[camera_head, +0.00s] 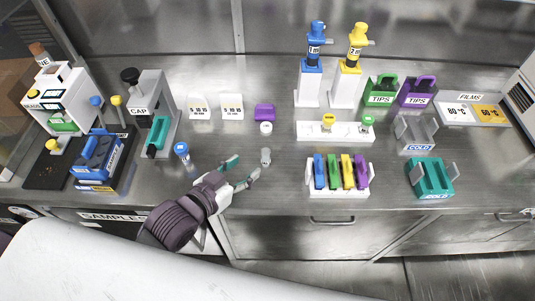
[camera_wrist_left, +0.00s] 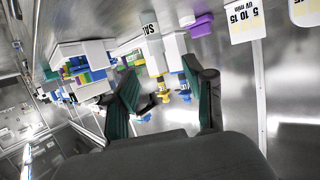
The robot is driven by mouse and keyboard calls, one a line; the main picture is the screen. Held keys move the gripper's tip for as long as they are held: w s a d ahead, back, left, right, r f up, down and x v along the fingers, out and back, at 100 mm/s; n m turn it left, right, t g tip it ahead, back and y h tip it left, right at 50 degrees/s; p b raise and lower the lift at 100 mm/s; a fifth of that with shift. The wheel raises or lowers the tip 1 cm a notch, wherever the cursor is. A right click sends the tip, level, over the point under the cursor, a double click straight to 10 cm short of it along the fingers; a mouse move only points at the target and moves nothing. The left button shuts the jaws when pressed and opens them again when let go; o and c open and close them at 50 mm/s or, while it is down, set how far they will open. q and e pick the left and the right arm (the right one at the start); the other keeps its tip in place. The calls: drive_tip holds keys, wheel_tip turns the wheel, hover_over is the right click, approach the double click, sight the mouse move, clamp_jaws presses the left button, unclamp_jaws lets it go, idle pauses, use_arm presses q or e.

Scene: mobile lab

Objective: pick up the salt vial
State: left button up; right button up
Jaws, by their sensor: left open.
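A small pale grey vial (camera_head: 266,156) stands upright on the steel bench in the head view, just beyond my left fingertips; I take it for the salt vial, though its label cannot be read there. In the left wrist view a white label with dark letters (camera_wrist_left: 151,30), partly cut and turned, shows beyond the fingers and may be its label. My left gripper (camera_head: 244,167) is open and empty, low over the front of the bench, its teal fingers pointing toward the vial and not around it. The open fingers also show in the left wrist view (camera_wrist_left: 168,85). My right gripper is not in view.
A small white-topped container (camera_head: 266,128) and a purple block (camera_head: 265,112) stand behind the vial. A blue-capped vial (camera_head: 182,149) is left of my gripper. Bare bench surrounds the grey vial.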

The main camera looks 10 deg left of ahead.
sight(268, 150)
use_arm(q)
drive_tip(key=x, duration=0.3)
drive_tip(key=shift+w+d, duration=0.15)
drive_tip(key=shift+w, duration=0.05)
drive_tip(key=shift+x, duration=0.9)
drive_tip(key=p+x, duration=0.1)
drive_tip(key=x, duration=0.2)
drive_tip(key=shift+w+d+f, duration=0.15)
drive_tip(key=shift+w+d, duration=0.15)
drive_tip(key=shift+w+d+f, duration=0.1)
drive_tip(key=shift+w+d, duration=0.05)
drive_tip(key=shift+w, duration=0.15)
clamp_jaws()
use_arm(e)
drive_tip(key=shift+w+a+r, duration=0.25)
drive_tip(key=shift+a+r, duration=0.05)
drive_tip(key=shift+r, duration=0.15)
